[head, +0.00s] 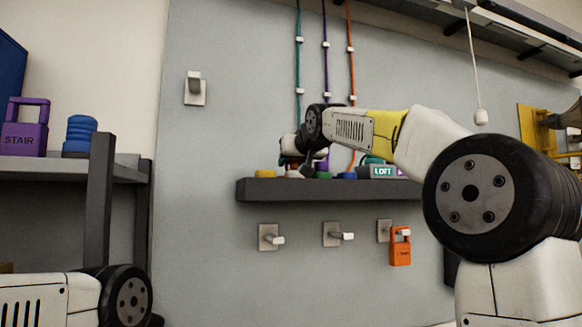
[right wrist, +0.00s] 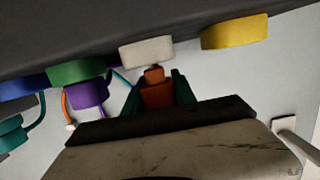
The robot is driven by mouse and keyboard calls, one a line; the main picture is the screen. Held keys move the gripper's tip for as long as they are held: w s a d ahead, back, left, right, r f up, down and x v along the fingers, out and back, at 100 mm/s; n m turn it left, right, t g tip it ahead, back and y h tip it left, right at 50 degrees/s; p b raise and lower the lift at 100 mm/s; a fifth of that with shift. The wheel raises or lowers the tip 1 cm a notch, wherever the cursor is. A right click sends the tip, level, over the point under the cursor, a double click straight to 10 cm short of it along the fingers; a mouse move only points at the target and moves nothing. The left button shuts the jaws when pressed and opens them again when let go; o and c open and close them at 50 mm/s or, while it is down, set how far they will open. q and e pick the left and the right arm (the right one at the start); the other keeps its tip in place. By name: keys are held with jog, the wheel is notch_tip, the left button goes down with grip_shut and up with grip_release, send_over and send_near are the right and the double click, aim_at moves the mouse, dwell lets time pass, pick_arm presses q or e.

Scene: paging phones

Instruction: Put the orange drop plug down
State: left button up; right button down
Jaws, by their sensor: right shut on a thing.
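The orange drop plug (right wrist: 157,94) shows in the right wrist view, between the two dark green fingers of my right gripper (right wrist: 158,92). The gripper is shut on it. The plug's narrow end is right at a white round piece (right wrist: 146,53) on the dark shelf; I cannot tell whether it is inside or only against it. In the head view my right gripper (head: 304,165) is over the shelf's left part, and its wrist hides the plug. The left arm shows at the lower left; its gripper is out of frame.
The dark shelf (head: 262,190) carries a yellow round piece (head: 265,174), other coloured pieces and a LOFT tag (head: 383,171). Teal, purple and orange cords run down the wall. Pegs stick out below; one holds an orange tag (head: 400,254). A rack (head: 100,170) stands left.

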jog(key=shift+f, duration=0.75)
jog(key=c, duration=1)
grip_release()
jog(key=shift+r, duration=0.1)
jog(key=v, duration=1.2)
jog(key=s+d+f+m+g+h, duration=0.1)
jog(key=s+d+f+g, duration=0.2)
jog(key=s+f, duration=0.5)
jog(key=s+d+f+m+g, duration=0.1)
jog(key=s+d+f+g, duration=0.2)
jog(key=s+f, duration=0.5)
jog(key=s+d+f+m+g+h, duration=0.1)
jog(key=s+d+f, duration=0.3)
jog(key=f, duration=2.2)
jog(key=shift+s+d+f+g+h, duration=0.15)
jog(key=shift+s+g, duration=0.3)
jog(key=shift+s, duration=0.7)
jog(key=shift+s+d+r+g+h, duration=0.15)
jog(key=shift+s+g, duration=0.3)
jog(key=shift+s, duration=0.75)
